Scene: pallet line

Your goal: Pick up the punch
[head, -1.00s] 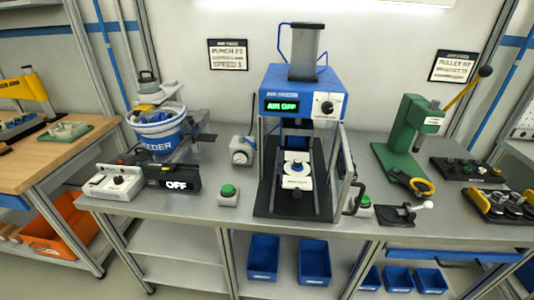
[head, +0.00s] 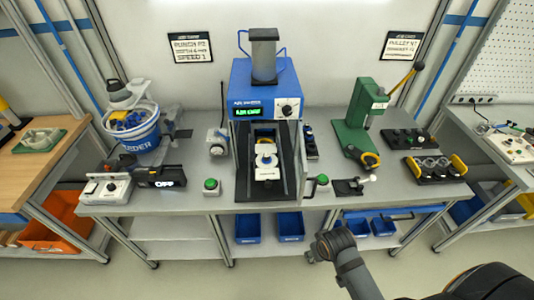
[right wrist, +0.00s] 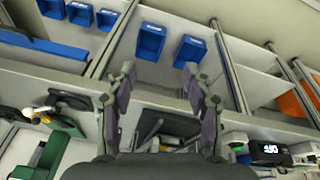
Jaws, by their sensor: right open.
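I cannot tell for certain which thing is the punch. A black holder (head: 393,137) with several small dark round pieces lies at the back right of the bench in the head view. The blue press (head: 262,85) stands at mid bench, its display lit, with a pale fixture (head: 266,172) inside its frame. A sign (head: 190,47) on the wall names a punch. My right arm comes in at the lower right of the head view, in front of the bench. My right gripper (right wrist: 160,88) is open and empty in the right wrist view. My left gripper is not in view.
A green button (head: 211,184) and the feeder bucket (head: 140,138) are to the left. Blue bins (head: 290,226) sit below the bench top.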

